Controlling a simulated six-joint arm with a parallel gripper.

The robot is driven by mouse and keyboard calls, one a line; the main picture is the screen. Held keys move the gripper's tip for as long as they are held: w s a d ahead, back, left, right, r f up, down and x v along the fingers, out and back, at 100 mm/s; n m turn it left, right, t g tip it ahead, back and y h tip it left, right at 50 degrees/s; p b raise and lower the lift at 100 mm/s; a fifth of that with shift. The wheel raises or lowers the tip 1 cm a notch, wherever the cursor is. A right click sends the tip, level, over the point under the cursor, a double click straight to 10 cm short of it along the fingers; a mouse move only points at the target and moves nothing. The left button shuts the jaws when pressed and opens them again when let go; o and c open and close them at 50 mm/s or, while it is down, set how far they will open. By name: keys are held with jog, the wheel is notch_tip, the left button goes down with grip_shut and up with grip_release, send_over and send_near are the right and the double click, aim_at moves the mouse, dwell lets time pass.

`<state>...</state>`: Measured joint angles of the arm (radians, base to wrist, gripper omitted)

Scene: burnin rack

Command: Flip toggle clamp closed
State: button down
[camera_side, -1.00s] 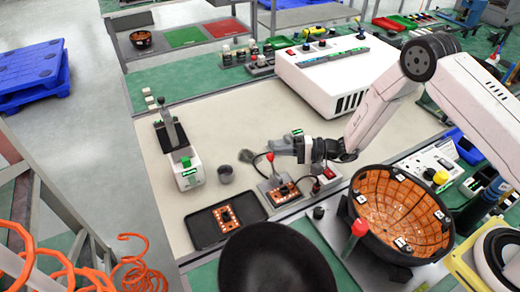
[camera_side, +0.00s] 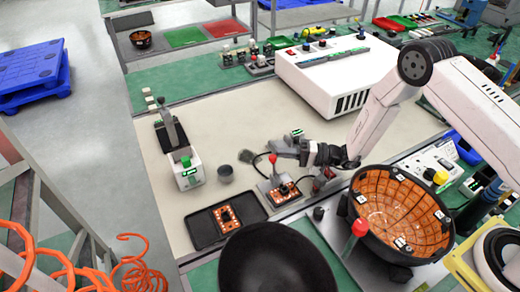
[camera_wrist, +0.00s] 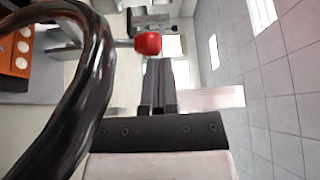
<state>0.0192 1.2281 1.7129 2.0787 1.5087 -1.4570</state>
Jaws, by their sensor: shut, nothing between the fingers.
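The toggle clamp (camera_side: 273,170) has a red-tipped lever standing upright in the side view. It is on a small fixture with an orange board (camera_side: 284,190). My gripper (camera_side: 276,147) is shut and empty, lying roughly level and pointing left, close behind the red knob. In the wrist view, the red knob (camera_wrist: 148,43) shows just left of and beyond the tips of my gripper (camera_wrist: 160,62). I cannot tell whether they touch. The orange board (camera_wrist: 18,45) is partly visible at upper left there.
A black tray (camera_side: 205,236) with another orange board lies left of the fixture. A grey cup (camera_side: 225,174) and a white box (camera_side: 187,172) stand farther left. A large bowl (camera_side: 375,180) and another red-knobbed lever (camera_side: 360,227) are at right. A black curved cable (camera_wrist: 90,80) crosses the wrist view.

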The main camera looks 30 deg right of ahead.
jog(key=shift+s+d, duration=0.25)
jog(key=shift+d, duration=0.25)
jog(key=v, duration=0.4)
jog(key=shift+r, duration=0.35)
notch_tip(320, 180, up, 6)
jog(key=shift+r, duration=0.2)
jog(key=shift+a, duration=0.1)
